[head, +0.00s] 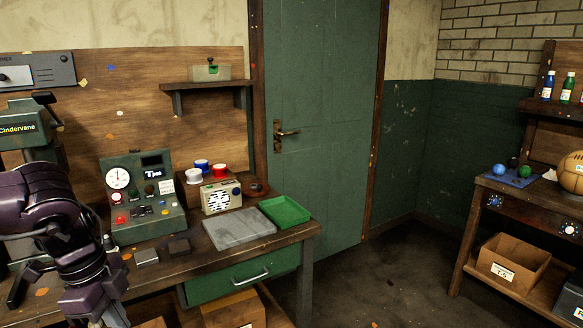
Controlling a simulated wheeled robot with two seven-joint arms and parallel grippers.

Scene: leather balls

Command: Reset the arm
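My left arm (45,220), dark purple, is bent at the left edge of the head view, in front of the left end of the workbench. Its wrist part points down to the bottom edge of the picture. Its fingertips do not show, so I cannot tell whether that gripper is open or shut, or whether it holds anything. My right arm and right gripper are not in view.
The workbench (204,266) carries a green control box (145,213), a radio (221,198), a grey slab (239,229) and a green tray (285,211). At the right, a table holds balls, including a large tan one (571,172).

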